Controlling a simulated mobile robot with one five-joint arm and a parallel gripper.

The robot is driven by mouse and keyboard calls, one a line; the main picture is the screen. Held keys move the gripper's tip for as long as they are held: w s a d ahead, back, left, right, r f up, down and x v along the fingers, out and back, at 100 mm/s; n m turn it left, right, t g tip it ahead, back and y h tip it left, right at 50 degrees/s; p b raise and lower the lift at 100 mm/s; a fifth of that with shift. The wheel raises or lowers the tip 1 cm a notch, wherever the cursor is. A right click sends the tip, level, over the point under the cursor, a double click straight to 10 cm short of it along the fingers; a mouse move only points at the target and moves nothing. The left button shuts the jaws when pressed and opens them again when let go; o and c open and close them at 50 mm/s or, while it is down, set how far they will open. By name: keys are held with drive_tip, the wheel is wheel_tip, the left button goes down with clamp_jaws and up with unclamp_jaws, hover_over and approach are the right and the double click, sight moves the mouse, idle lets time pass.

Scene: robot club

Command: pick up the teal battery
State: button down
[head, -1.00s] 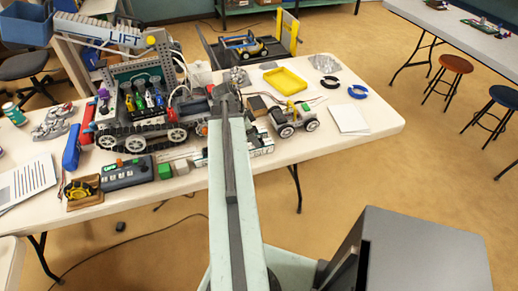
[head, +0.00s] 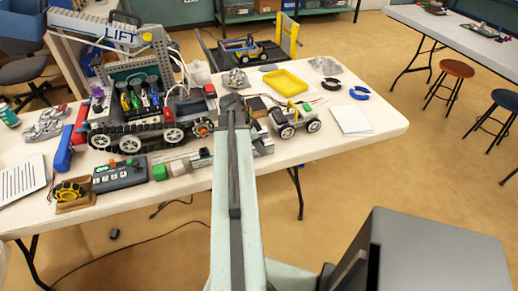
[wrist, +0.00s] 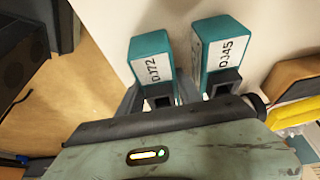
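In the wrist view, two teal battery-like blocks stand side by side against the pale tabletop. The left teal battery (wrist: 152,62) has a white label reading DJ72. The right teal battery (wrist: 218,55) has a label reading DJ45. Both have dark ends toward my gripper. My gripper (wrist: 158,97) looks open, with one grey finger at the left of the DJ72 battery and the other between the two batteries. I cannot tell whether the fingers touch it. In the head view my arm reaches over the table, and its end hides my fingertips and most of this spot.
The white table (head: 370,137) is crowded. A tracked robot (head: 130,120) stands left of my arm. A small wheeled car (head: 293,118) and a yellow tray (head: 286,80) are to the right. A controller box (head: 120,175) lies at the front left. Open floor lies in front.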

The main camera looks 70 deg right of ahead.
idle(0.3)
wheel_tip(320, 180, up, 10)
drive_tip(key=p, duration=1)
drive_tip(key=shift+r, duration=0.15)
